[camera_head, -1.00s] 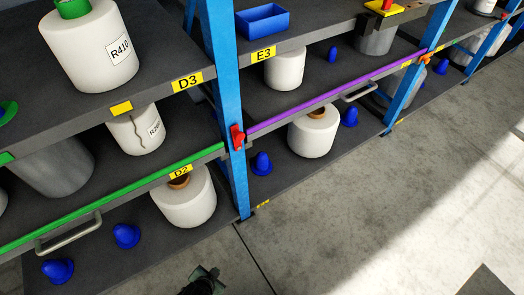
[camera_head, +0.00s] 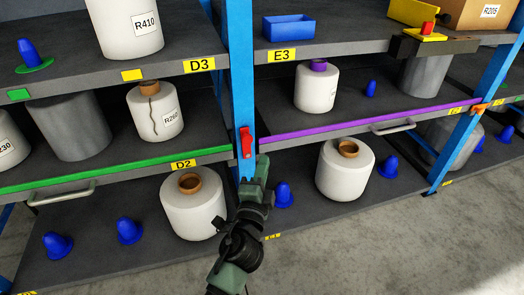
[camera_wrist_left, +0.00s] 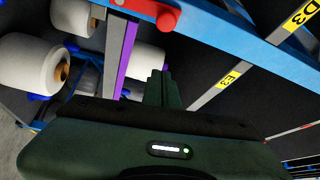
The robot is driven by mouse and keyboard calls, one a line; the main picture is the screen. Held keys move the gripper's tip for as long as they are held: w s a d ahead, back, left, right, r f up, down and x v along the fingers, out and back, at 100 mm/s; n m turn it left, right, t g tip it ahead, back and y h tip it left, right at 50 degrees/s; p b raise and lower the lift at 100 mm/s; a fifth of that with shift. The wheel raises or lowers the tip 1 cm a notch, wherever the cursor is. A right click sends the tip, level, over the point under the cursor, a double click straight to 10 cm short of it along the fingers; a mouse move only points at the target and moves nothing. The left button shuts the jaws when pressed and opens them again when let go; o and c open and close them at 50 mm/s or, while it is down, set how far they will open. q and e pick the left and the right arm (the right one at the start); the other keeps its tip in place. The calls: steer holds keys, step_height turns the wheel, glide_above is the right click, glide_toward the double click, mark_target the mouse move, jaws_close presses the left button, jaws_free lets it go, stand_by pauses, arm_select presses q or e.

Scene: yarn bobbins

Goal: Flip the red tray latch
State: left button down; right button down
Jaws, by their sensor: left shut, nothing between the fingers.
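The red tray latch (camera_head: 246,142) is on the blue upright post between the D and E bays, at the height of the green and purple tray edges. In the left wrist view its red part (camera_wrist_left: 168,18) is at the top, beyond the fingertips. My left gripper (camera_head: 262,160) is just below and right of the latch, in front of the post. In the left wrist view its fingers (camera_wrist_left: 158,75) are together with nothing between them. I cannot tell whether they touch the latch. My right gripper is not in view.
A white bobbin (camera_head: 194,208) stands left of my arm on the bottom shelf, with a blue cone (camera_head: 283,194) on the right. The green-edged tray (camera_head: 80,176) and purple-edged tray (camera_head: 330,127) flank the post. Another red piece (camera_head: 427,28) sits on a yellow block.

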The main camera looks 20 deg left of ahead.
arm_select(q)
steer(key=shift+a, duration=0.1)
glide_above(247, 146)
steer(key=s+d, duration=0.4)
steer(key=shift+w+d+p, duration=0.1)
steer(key=shift+w+p, duration=0.15)
steer(key=shift+p, duration=0.05)
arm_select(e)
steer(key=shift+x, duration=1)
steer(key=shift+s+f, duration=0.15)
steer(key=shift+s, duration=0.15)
